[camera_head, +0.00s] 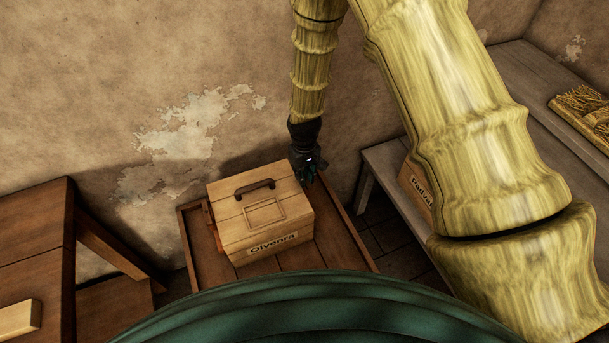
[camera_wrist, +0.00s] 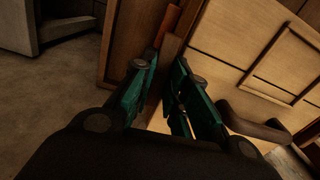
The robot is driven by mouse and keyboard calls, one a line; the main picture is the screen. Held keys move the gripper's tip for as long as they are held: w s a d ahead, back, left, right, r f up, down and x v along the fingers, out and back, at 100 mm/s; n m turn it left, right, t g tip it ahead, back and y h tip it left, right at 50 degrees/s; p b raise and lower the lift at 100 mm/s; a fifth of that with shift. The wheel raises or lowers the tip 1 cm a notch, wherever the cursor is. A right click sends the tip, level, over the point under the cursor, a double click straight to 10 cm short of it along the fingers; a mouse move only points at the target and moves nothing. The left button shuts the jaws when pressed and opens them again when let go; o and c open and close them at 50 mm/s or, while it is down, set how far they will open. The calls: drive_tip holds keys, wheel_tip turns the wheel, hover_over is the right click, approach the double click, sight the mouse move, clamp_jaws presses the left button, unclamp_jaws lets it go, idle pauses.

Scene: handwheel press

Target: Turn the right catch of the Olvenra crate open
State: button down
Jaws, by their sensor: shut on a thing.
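The Olvenra crate (camera_head: 235,225) is a pale wooden box with a dark handle (camera_head: 255,188) on its lid and a name label on its front. My gripper (camera_head: 309,172) is at the crate's right side, near the back corner. In the wrist view the teal fingers (camera_wrist: 164,78) are closed around a narrow brown wooden piece, the right catch (camera_wrist: 171,47), beside the crate's lid (camera_wrist: 225,55). Its lower part is hidden between the fingers. How far it is turned I cannot tell. In the head view my gripper hides it.
The crate stands on a low brown wooden table (camera_head: 345,246) with raised edges. The wall (camera_head: 120,90) is close behind. A grey bench (camera_head: 390,172) with another labelled crate (camera_head: 416,186) is at the right, partly behind my arm. A brown table (camera_head: 35,240) is at the left.

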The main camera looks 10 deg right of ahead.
drive_tip(key=shift+m, duration=0.5)
drive_tip(key=c, duration=1.4)
unclamp_jaws()
drive_tip(key=shift+r, duration=0.1)
wheel_tip(320, 180, up, 12)
drive_tip(key=shift+f, duration=0.1)
